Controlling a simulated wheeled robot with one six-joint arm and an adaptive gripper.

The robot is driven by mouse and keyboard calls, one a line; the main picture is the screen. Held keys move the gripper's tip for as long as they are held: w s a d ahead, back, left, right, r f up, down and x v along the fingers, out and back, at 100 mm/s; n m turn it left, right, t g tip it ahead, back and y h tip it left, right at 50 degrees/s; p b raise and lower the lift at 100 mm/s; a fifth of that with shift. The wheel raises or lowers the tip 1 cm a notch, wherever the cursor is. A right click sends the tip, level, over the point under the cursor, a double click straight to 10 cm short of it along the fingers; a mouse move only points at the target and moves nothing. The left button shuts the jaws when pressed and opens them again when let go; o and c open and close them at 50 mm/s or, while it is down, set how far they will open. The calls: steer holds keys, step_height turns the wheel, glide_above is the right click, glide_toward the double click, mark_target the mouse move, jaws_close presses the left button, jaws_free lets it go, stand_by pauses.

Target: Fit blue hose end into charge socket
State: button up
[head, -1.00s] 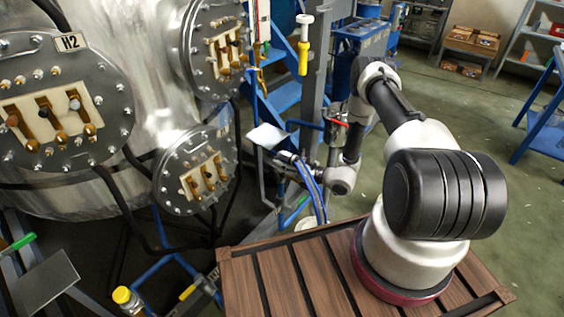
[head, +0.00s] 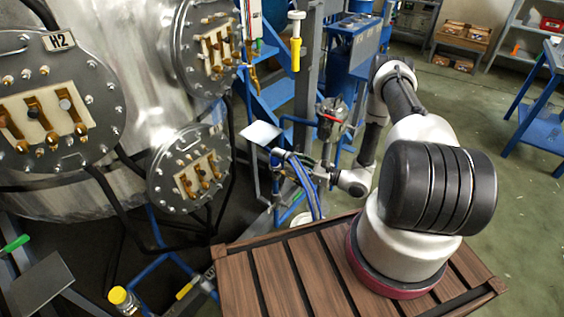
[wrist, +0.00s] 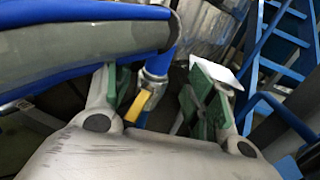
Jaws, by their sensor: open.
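My gripper (wrist: 160,100) is open in the wrist view, its green-padded fingers apart. Between and beyond them is a metal fitting with a yellow lever (wrist: 147,102), with a blue hose or pipe end (wrist: 160,62) at its top. I cannot tell whether the two are joined, or whether this fitting is the charge socket.
The steel vessel with bolted flanges (head: 190,165) stands left of the arm. A white plate (head: 262,133) is close to the gripper and also shows in the wrist view (wrist: 216,74). Blue steps (head: 275,90) stand behind. Open floor (head: 470,120) lies to the right.

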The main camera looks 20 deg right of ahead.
steer(key=shift+v, duration=2.15)
steer(key=shift+r, duration=0.1)
steer(key=s+a+r+n+g, duration=0.25)
steer(key=r+n+g, duration=0.4)
steer(key=r, duration=0.65)
steer(key=s+a+r+n+g, duration=0.2)
steer(key=s+r+n+g, duration=0.35)
steer(key=r, duration=0.85)
steer(key=s+d+r+n+t+h, duration=0.2)
steer(key=s+d+r+n+h, duration=0.3)
steer(key=s+r, duration=0.4)
steer(key=s+d+r+n+t+h, duration=0.2)
steer(key=s+d+r+n+h, duration=0.3)
steer(key=s+r+n+h, duration=0.3)
step_height(320, 180, up, 3)
steer(key=shift+s+f+n+t+h, duration=0.3)
steer(key=shift+s+n, duration=0.1)
steer(key=shift+n, duration=0.2)
